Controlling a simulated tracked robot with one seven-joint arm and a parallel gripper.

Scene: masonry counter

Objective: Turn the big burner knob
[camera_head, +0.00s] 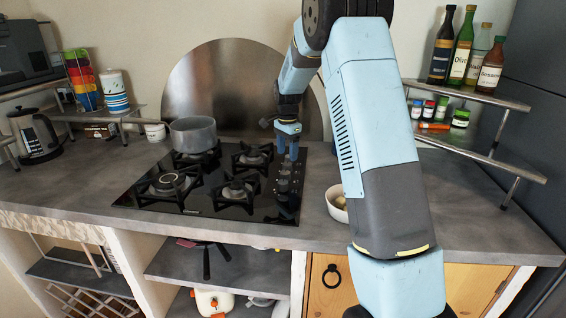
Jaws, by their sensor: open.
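The black glass cooktop (150,203) is set into the grey counter and has several burners with black grates. A column of small knobs (283,187) runs along its right side. The knobs are small and dark, and I cannot tell which one is for the big burner or how each is turned. My gripper (287,157) is open and points down over the far end of the knob column. Its fingers partly hide that end, and I cannot tell whether they touch a knob.
A grey pot (193,135) sits on the back left burner. A white bowl (337,204) stands right of the cooktop, partly behind my arm. Bottles (463,55) and spice jars (428,109) stand on right shelves. The counter left of the cooktop (85,180) is clear.

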